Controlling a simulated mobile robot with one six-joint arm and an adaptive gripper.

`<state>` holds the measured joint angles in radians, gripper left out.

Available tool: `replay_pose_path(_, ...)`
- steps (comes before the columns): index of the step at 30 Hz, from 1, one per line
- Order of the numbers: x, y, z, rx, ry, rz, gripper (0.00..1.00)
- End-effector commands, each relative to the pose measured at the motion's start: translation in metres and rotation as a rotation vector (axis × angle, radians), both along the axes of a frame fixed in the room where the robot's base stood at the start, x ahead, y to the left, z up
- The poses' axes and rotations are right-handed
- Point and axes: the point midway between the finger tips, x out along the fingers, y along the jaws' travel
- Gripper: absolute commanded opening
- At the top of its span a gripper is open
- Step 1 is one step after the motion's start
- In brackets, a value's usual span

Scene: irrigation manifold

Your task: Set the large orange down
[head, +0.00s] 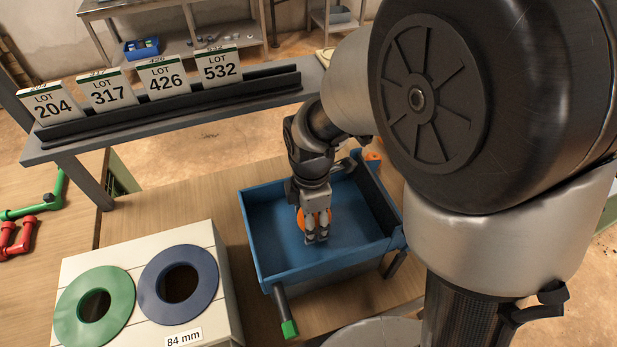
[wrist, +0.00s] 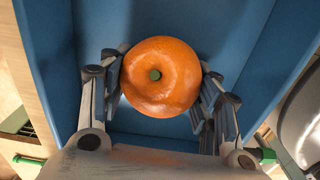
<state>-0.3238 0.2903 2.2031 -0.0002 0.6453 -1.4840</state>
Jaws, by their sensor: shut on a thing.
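The large orange (wrist: 160,80) is round with a green stem spot, and it sits between the two fingers of my gripper (wrist: 161,92) in the wrist view. My gripper is shut on it, with a finger against each side. In the head view my gripper (head: 316,238) points down inside the blue tray (head: 262,262), and only a part of the orange (head: 301,220) shows behind the fingers. I cannot tell whether the orange touches the tray floor.
A white box with a green ring (head: 112,283) and a blue ring (head: 206,278) around dark holes, labelled 84 mm, stands left of the tray. A shelf with lot cards (head: 167,77) is behind. Red and green pipes (head: 22,236) lie at far left. A green-tipped handle (head: 289,328) juts from the tray's front.

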Motion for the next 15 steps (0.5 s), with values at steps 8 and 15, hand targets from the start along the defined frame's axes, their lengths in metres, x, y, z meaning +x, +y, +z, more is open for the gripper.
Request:
replay_pose_path(8, 0.0004, 0.0001, -0.0051, 0.0, -0.002, 0.0, 0.33)
replay_pose_path(15, 0.0001, 0.0, -0.0088, 0.0, -0.001, 0.0, 0.62)
